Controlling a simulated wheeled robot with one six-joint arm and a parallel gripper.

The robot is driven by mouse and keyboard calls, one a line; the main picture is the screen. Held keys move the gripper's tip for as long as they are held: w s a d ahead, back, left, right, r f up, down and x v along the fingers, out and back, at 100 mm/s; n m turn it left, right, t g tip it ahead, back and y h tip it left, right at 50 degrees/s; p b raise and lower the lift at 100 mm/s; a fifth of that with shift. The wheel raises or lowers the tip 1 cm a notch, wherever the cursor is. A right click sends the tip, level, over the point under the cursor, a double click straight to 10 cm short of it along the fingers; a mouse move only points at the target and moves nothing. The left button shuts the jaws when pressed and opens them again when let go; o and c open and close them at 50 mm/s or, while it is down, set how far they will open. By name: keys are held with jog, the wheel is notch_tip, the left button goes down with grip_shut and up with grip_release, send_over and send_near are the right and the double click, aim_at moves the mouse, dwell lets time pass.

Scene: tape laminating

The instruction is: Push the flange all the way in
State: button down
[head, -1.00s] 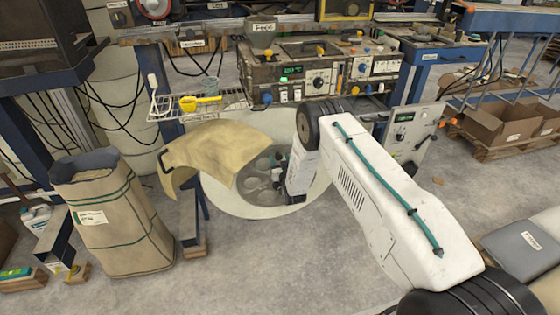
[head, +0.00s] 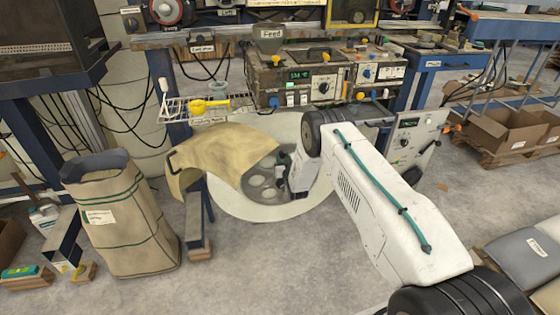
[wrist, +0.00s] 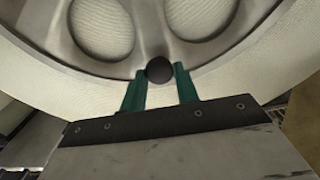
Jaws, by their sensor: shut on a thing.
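The flange (head: 262,181) is a grey metal disc with large round holes, at the end of a big white roll (head: 232,208) in the middle of the head view. Its left part is hidden by a tan curved sheet. In the wrist view the flange (wrist: 128,68) fills the top, with pale woven material showing through its holes. My gripper (wrist: 160,72) has green fingers on both sides of a round black knob (wrist: 158,69) at the flange's rim and is shut on it. In the head view my arm hides much of this contact. I cannot tell how deep the flange sits.
The tan sheet (head: 215,160) hangs left of the flange. A control box (head: 310,84) and a wire shelf with a yellow scoop (head: 208,106) are above the roll. A tall tan bag (head: 125,225) stands at left. Open grey floor (head: 270,270) lies in front.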

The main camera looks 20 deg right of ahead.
jog(key=c, duration=1.1)
grip_release()
jog(key=shift+w+a+r, duration=0.1)
jog(key=shift+w, duration=0.1)
jog(key=shift+o, duration=0.2)
jog(key=shift+s, duration=0.1)
jog(key=s, duration=0.7)
jog(key=shift+s+a, duration=0.3)
